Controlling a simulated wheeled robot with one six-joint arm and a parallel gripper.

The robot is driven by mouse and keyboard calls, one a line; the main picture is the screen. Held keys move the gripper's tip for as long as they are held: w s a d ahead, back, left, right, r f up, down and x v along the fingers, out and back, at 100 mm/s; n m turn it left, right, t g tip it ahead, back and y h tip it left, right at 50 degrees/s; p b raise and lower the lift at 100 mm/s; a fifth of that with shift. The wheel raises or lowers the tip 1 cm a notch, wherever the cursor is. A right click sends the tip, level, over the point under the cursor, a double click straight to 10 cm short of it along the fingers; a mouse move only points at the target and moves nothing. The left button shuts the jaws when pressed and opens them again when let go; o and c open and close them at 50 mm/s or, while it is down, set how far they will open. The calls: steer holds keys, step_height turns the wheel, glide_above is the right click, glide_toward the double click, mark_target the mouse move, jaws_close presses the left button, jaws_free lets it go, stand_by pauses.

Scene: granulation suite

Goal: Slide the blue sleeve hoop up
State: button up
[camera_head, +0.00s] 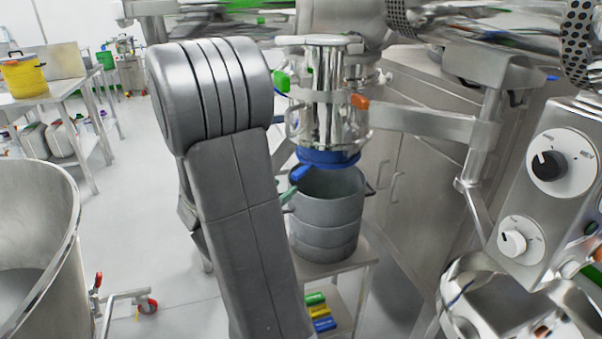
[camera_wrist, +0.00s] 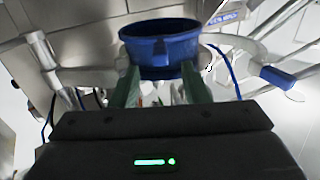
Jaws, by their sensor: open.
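The blue sleeve hoop (camera_head: 328,157) is a ring around the lower end of the steel outlet (camera_head: 328,95), above the grey pot (camera_head: 327,215). It has a blue handle tab (camera_head: 301,172) at its left. In the wrist view the blue hoop (camera_wrist: 160,48) is at the top centre, with a blue-ended lever (camera_wrist: 277,77) to its right. My gripper (camera_wrist: 158,78) is open, its two green fingers pointing up at the hoop's near side. I cannot tell whether they touch it. In the head view a green fingertip (camera_head: 289,194) shows by the pot's rim, and my arm hides the rest.
The pot stands on a small steel stand (camera_head: 352,262) with coloured items (camera_head: 318,312) on its lower shelf. A steel arm (camera_head: 430,122) and a control panel (camera_head: 545,180) are at right. A large steel bowl (camera_head: 62,215) is at left.

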mark_target(303, 172)
steer(key=x, duration=1)
steer(key=shift+w+d+p, duration=0.15)
steer(key=shift+d+p, duration=0.05)
steer(key=shift+p, duration=0.1)
jaws_close()
